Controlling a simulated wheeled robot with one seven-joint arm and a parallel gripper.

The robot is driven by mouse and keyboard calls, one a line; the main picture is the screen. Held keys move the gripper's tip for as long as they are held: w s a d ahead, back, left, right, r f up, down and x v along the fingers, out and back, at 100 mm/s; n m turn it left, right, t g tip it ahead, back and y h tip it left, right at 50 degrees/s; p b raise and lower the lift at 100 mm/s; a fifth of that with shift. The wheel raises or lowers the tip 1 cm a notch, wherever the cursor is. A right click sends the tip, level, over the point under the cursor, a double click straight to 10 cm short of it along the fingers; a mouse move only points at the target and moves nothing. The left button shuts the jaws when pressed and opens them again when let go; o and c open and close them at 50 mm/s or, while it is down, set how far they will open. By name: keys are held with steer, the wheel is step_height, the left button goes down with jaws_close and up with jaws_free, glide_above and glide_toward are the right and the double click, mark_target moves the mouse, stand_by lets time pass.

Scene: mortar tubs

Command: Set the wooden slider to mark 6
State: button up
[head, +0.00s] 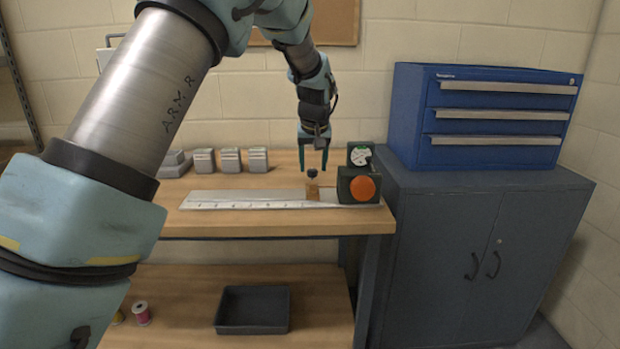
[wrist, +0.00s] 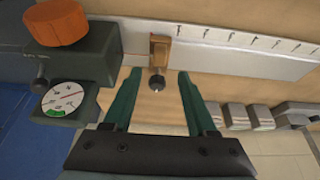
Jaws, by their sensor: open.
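The wooden slider (head: 313,188) is a small block with a dark round knob, standing on the pale rail (head: 240,200) near its right part in the head view. In the wrist view the slider (wrist: 159,50) shows near the top centre, its dark knob toward the fingers. The rail (wrist: 230,48) carries tick marks; the numbers are too small to read. My gripper (head: 314,168) is above and around the knob's position, pointing down. In the wrist view my gripper (wrist: 158,75) is open, with its teal fingers either side of the knob and nothing held.
A dark green unit with an orange knob (head: 363,188) and a round dial (head: 360,156) stands at the rail's right end, close to the slider. Several grey blocks (head: 231,160) stand behind the rail. A blue drawer chest (head: 490,118) sits on the grey cabinet at right.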

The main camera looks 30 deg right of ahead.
mark_target(313, 183)
steer(key=p+x, duration=0.1)
steer(key=x, duration=0.6)
steer(key=shift+f+p, duration=0.15)
steer(key=shift+p, duration=0.25)
steer(key=shift+c, duration=0.3)
jaws_close()
stand_by(0.6)
